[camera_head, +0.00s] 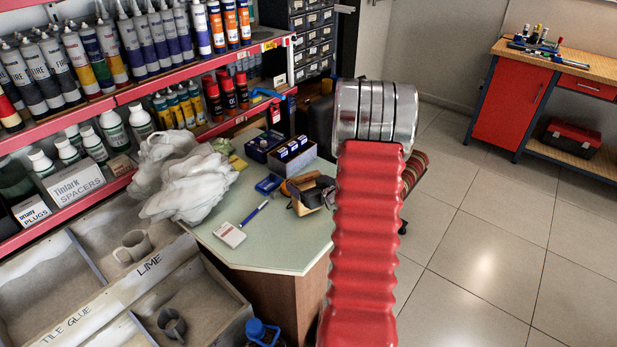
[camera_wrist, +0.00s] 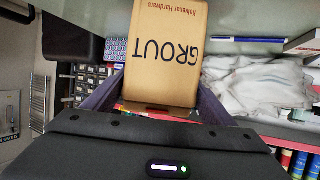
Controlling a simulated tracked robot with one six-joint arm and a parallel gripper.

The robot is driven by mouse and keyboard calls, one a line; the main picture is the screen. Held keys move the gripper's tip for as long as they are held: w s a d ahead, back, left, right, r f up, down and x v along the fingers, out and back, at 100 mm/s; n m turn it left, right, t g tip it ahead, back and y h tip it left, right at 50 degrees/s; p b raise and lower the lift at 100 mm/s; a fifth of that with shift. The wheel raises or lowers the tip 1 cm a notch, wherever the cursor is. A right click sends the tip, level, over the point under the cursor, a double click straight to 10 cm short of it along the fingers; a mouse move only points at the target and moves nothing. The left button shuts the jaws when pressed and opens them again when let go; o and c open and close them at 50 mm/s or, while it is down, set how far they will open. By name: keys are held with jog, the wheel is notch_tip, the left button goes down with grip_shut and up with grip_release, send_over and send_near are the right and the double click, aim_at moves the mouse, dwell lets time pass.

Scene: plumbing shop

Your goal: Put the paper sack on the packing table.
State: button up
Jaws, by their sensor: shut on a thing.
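My gripper's body covers the sack's lower part. In the head view my red arm hides most of that area; a tan and dark shape beside the arm may be the sack and gripper, but I cannot tell. A pale green-topped counter (camera_head: 285,240) stands in front of me, and a wood-topped bench (camera_head: 580,65) is at the far right. No label shows which is the packing table.
White crumpled bags (camera_head: 190,180), a pen (camera_head: 254,212), a notepad (camera_head: 229,234) and dark boxes (camera_head: 292,157) sit on the counter. Shelves of cartridges (camera_head: 150,40) run along the left. Bins (camera_head: 60,290) are at lower left. Tiled floor (camera_head: 480,240) at right is clear.

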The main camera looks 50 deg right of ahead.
jog(key=shift+d+f, duration=0.1)
jog(key=shift+f, duration=0.25)
jog(key=shift+f, duration=0.15)
jog(key=o, duration=2)
jog(key=shift+f, duration=0.1)
jog(key=shift+c, duration=0.2)
jog(key=shift+s+r, duration=0.35)
jog(key=shift+s, duration=0.05)
jog(key=v, duration=1.1)
jog(key=shift+a, duration=0.2)
jog(key=shift+s, duration=0.1)
